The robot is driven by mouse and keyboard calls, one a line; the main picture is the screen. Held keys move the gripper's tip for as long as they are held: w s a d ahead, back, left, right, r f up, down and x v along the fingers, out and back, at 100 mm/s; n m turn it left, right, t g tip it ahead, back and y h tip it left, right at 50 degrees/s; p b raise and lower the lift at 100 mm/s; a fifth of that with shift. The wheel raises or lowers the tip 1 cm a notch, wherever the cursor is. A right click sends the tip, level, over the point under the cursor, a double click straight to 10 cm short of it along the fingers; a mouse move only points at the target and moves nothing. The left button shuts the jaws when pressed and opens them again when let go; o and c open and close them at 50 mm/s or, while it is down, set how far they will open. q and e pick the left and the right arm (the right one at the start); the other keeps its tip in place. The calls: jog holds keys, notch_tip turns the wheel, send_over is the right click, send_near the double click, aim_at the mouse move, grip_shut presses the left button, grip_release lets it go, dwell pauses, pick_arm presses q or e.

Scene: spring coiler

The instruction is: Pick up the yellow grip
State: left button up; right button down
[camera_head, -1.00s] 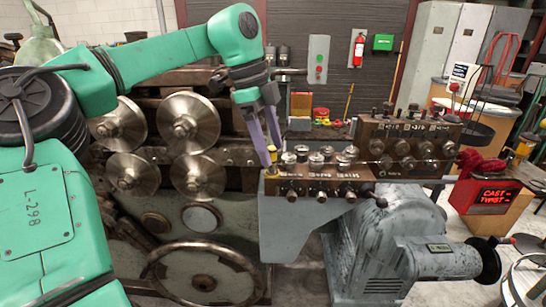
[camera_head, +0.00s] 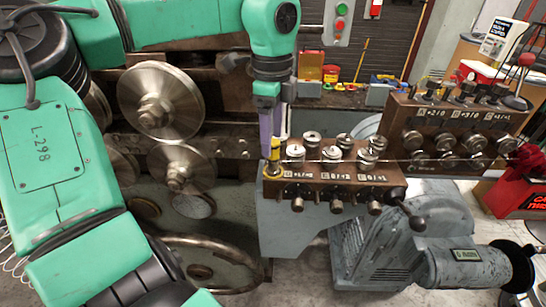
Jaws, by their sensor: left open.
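The yellow grip (camera_head: 275,150) is a small upright yellow piece at the left end of the brown roller block (camera_head: 330,176) on the machine. My left gripper (camera_head: 270,148) comes down from above with its purple fingers pointing down. The fingertips are at the yellow grip and partly cover it. The jaws are open. One finger lies mostly behind the other in this view, so I cannot tell if either touches the grip. My right gripper is not in view.
Metal rollers (camera_head: 311,139) stand on the block close to the right of the grip. A second, taller brown block (camera_head: 455,118) stands behind right. Large steel discs (camera_head: 160,100) are at the left. A black-knobbed lever (camera_head: 417,223) sticks out at the block's right end.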

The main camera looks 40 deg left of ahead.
aim_at(273, 157)
pick_arm(q)
jog(key=f+p, duration=0.1)
jog(key=f, duration=0.3)
jog(key=w+f+p, duration=0.1)
jog(key=f, duration=0.1)
jog(key=shift+a+f+p, duration=0.25)
jog(key=shift+f+p, duration=0.05)
jog(key=shift+f, duration=0.25)
jog(key=shift+c, duration=1.2)
grip_shut()
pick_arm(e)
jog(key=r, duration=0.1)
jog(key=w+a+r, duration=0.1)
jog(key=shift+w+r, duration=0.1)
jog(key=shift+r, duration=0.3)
